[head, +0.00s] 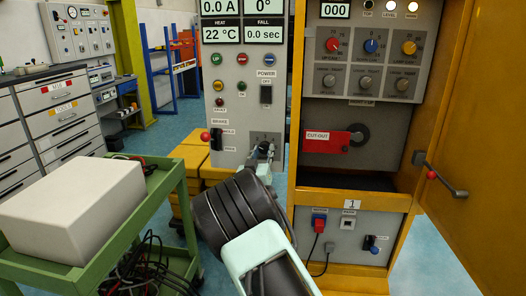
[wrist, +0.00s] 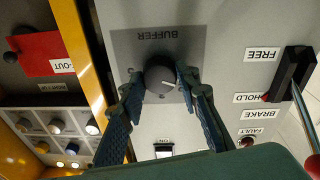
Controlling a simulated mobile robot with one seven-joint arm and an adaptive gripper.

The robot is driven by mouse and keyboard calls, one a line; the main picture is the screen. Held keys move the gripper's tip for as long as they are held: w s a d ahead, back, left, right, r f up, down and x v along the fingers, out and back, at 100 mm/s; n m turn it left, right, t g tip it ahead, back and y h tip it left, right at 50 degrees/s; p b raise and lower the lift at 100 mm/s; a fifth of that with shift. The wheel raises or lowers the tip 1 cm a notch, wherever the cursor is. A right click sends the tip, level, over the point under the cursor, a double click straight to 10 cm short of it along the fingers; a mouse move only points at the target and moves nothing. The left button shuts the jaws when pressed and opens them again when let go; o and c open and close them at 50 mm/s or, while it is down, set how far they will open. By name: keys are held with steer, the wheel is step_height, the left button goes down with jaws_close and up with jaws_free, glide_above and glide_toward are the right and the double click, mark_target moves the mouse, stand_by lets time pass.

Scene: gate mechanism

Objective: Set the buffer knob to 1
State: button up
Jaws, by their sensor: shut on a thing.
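The buffer knob (wrist: 159,79) is a round dark knob on a grey plate labelled BUFFER (wrist: 118,45), upside down in the wrist view. A short white pointer line on the knob points to the lower right there. The scale marks are too small to read. My gripper (wrist: 161,82) is shut on the knob, one blue-grey fingertip on each side. In the head view my gripper (head: 261,152) reaches the small grey plate low on the grey control panel (head: 238,110). The knob is hidden there behind the gripper and my arm.
A brake lever (head: 214,139) sits left of the plate; its handle (wrist: 294,78) shows at right in the wrist view. A yellow cabinet with a red CUT-OUT flag (head: 330,142) and open door (head: 490,150) stands right. A green cart (head: 150,215) with a white box (head: 75,205) stands left.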

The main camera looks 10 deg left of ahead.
steer(key=shift+f+n+y, duration=0.1)
steer(key=shift+n+y, duration=0.2)
steer(key=shift+n, duration=2.2)
steer(key=shift+p, duration=0.3)
steer(key=o, duration=1.2)
steer(key=shift+c, duration=0.2)
steer(key=s+f, duration=0.1)
steer(key=s, duration=1.1)
steer(key=shift+f, duration=0.15)
steer(key=shift+d, duration=0.1)
